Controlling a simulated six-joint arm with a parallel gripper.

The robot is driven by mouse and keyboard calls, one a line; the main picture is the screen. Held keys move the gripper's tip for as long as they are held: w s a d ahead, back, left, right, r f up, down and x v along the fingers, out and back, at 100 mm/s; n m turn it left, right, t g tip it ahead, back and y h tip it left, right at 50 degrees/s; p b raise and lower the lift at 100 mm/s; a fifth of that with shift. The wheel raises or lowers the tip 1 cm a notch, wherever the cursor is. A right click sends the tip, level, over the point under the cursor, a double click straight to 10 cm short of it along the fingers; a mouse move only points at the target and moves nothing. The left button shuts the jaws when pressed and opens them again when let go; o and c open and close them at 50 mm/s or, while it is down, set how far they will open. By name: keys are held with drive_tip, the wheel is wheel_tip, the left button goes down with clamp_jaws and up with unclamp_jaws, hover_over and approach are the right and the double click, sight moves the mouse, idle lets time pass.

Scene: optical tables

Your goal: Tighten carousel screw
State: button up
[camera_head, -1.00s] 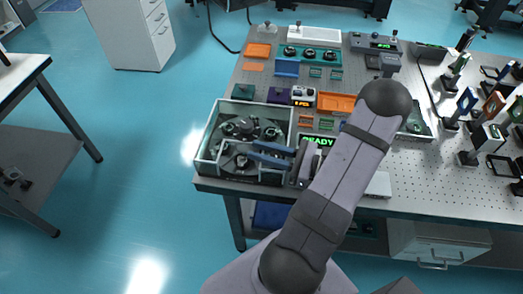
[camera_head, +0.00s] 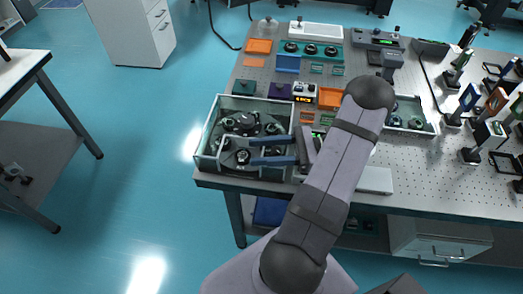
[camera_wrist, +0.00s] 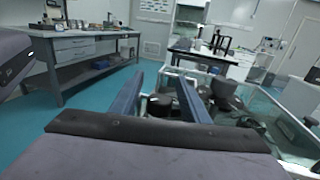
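The carousel (camera_head: 243,122) is a dark round assembly with several knobs inside a clear-walled box (camera_head: 207,140) at the table's left front corner. A dark knob with a pale top (camera_head: 242,157), possibly the screw, stands in the front of the box. My gripper (camera_head: 253,151) reaches over the box from the right, with its two blue fingers spread apart and pointing left. The knob lies close to the fingertips. In the wrist view, a dark cylinder (camera_wrist: 160,105) shows between the open fingers (camera_wrist: 159,80). I cannot tell whether a finger touches it.
A clear tray with dark parts (camera_head: 411,115) lies right of my arm. Optics mounts stand farther right. The box walls surround the carousel.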

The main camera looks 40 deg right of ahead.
sight(284, 154)
drive_tip(key=b+v, duration=0.2)
drive_tip(key=v, duration=0.4)
drive_tip(key=shift+f, duration=0.15)
drive_tip(key=shift+s+d+b, duration=0.3)
drive_tip(key=shift+s+d, duration=0.05)
drive_tip(key=shift+d, duration=0.2)
